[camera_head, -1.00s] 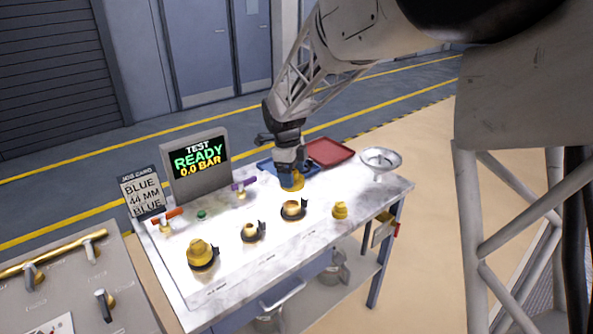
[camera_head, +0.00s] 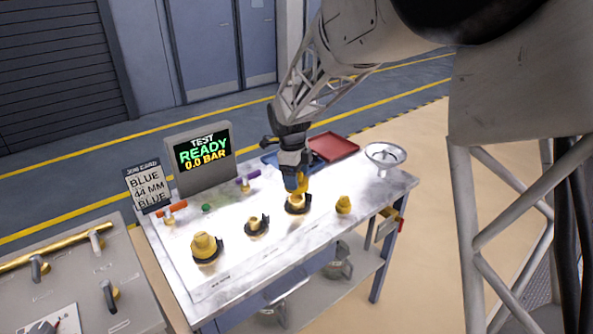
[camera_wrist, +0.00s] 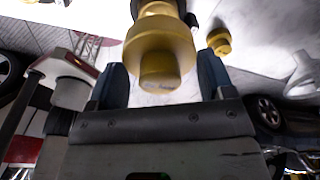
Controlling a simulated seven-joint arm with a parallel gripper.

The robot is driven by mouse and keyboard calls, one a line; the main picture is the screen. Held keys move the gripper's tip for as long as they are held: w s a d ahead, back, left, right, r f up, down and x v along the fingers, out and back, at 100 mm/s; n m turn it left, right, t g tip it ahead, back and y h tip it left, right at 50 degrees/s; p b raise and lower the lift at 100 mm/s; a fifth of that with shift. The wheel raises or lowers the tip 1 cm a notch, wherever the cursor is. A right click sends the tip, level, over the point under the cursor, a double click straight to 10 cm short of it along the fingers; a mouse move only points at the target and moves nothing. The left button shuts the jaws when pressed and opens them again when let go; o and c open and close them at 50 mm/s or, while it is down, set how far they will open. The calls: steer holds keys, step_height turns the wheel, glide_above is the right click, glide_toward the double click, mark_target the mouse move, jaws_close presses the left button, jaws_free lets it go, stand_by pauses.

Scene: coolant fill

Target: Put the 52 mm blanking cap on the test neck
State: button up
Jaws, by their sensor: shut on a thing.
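My gripper (camera_head: 297,188) is over the right-hand of three necks on the bench, shut on a yellow cap. In the wrist view the cap (camera_wrist: 160,42) is between the two dark fingers of my gripper (camera_wrist: 161,78), its round knob toward the camera. The right-hand neck (camera_head: 298,209) has a dark clamp at its base and is largely hidden under the gripper. I cannot tell whether the cap touches or sits on it. The middle neck (camera_head: 256,225) is uncovered. The left neck (camera_head: 204,247) carries a large yellow piece. No size marking is readable on the cap.
A loose yellow cap (camera_head: 343,205) stands right of the necks. The display (camera_head: 202,160) reads TEST READY 0.0 BAR; the job card (camera_head: 148,188) reads BLUE, 44 MM, BLUE.

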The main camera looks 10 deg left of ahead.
mark_target(298, 198)
steer(key=shift+f, duration=1.45)
steer(key=shift+f, duration=1.4)
stand_by(1.2)
steer(key=o, duration=0.9)
steer(key=shift+w+a+r, duration=0.1)
steer(key=shift+a+r, duration=0.05)
steer(key=shift+r, duration=1.15)
steer(key=shift+s+a+r, duration=0.1)
steer(key=shift+a+r, duration=0.05)
steer(key=shift+r, duration=1.15)
steer(key=shift+w+a+r, duration=0.1)
steer(key=shift+a+r, duration=0.05)
steer(key=shift+r, duration=1.15)
